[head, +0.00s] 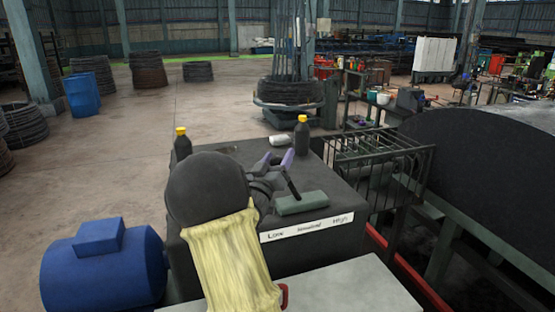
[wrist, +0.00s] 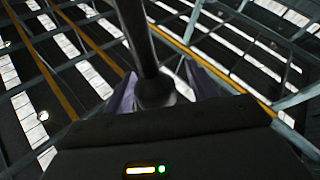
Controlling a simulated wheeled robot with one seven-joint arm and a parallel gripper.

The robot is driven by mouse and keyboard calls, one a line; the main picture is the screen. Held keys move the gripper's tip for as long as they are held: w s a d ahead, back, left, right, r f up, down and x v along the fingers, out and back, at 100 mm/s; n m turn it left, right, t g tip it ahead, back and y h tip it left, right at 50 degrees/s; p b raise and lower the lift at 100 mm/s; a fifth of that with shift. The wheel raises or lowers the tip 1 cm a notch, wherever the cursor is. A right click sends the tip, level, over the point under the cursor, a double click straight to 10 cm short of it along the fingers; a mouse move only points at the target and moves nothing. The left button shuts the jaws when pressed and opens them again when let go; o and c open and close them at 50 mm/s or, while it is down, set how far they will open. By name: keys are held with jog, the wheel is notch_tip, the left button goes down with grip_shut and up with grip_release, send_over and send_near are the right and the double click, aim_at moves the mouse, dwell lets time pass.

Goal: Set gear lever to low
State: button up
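The gear lever (head: 292,184) is a thin dark rod rising from a grey-green base block (head: 302,203) on top of a dark cabinet. It leans to the upper left in the head view. My gripper (head: 276,159), with purple fingers, is open at the upper end of the lever. In the wrist view, the dark lever (wrist: 140,42) shows between the purple fingers (wrist: 160,90), with a gap on the right side. Contact cannot be told.
A blue motor (head: 105,268) is at left. A black railing (head: 375,165) and large drum (head: 490,170) are at right.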

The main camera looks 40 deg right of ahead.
jog(key=b+v, duration=0.6)
jog(key=v, duration=1.1)
jog(key=shift+s+a, duration=0.15)
